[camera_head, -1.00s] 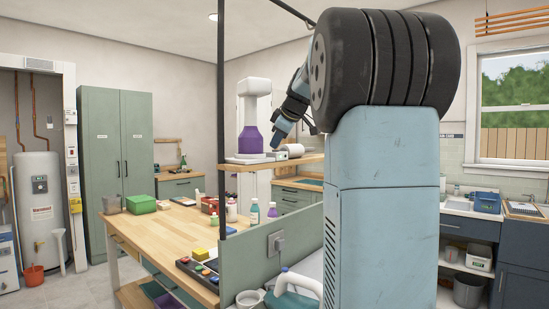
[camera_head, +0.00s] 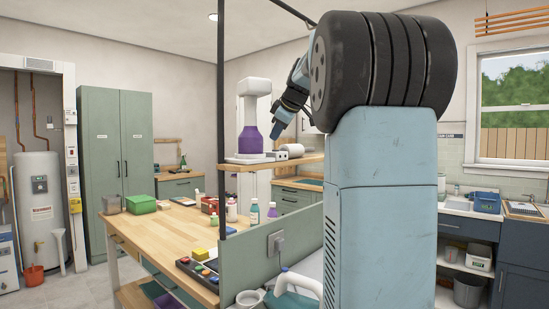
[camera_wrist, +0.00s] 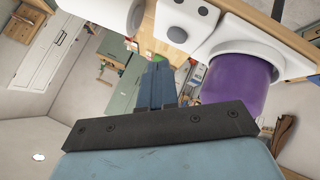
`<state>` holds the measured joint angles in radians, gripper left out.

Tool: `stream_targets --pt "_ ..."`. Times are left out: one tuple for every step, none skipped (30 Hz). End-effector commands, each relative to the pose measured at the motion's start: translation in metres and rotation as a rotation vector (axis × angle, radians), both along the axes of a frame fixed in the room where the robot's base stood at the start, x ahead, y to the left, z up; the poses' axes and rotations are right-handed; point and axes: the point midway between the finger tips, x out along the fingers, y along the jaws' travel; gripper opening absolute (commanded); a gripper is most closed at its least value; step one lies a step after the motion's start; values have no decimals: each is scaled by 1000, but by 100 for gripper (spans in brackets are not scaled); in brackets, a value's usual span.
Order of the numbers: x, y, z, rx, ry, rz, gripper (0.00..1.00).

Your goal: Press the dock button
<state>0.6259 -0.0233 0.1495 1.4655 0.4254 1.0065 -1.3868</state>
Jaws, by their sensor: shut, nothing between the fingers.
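A white dock (camera_head: 248,158) with a purple tank (camera_head: 251,140) and a tall white top stands on a wooden shelf. In the wrist view the purple tank (camera_wrist: 235,85) and the dock's white base (camera_wrist: 228,38) are to the right of my gripper. A white block beside the base has a grey round spot (camera_wrist: 177,34) that looks like a button, with two dark holes near it. My gripper (camera_head: 275,134) is shut and empty, pointing down beside the dock, apart from it. In the wrist view its closed fingers (camera_wrist: 156,85) are below the block.
A white cylinder (camera_head: 291,150) lies on the shelf (camera_head: 300,160) to the right of the dock. A dark upright post (camera_head: 221,90) stands just left of the dock. Bottles (camera_head: 254,211) and a wooden table (camera_head: 165,222) are lower down.

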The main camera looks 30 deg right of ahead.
Motion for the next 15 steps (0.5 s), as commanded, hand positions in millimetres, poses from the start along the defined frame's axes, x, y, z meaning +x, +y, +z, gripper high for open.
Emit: stream_targets --pt "0 0 4 0 -1 1 0" --pt "0 0 7 1 -1 1 0" --pt "0 0 10 0 -1 -1 0" --pt "0 0 13 0 -1 -1 0" --pt "0 0 15 -1 -1 0 0" --pt "0 0 18 -1 -1 0 0" --pt "0 0 20 -1 1 0 0" --pt "0 0 23 -1 1 0 0" --pt "0 0 26 -2 0 0 0" --pt "0 0 29 -1 -1 0 0" --pt "0 0 31 0 0 0 0" --pt "0 0 34 0 1 1 0" --pt "1 0 36 0 1 1 0" --pt "1 0 38 0 0 0 0" --pt "1 0 40 0 0 0 0"
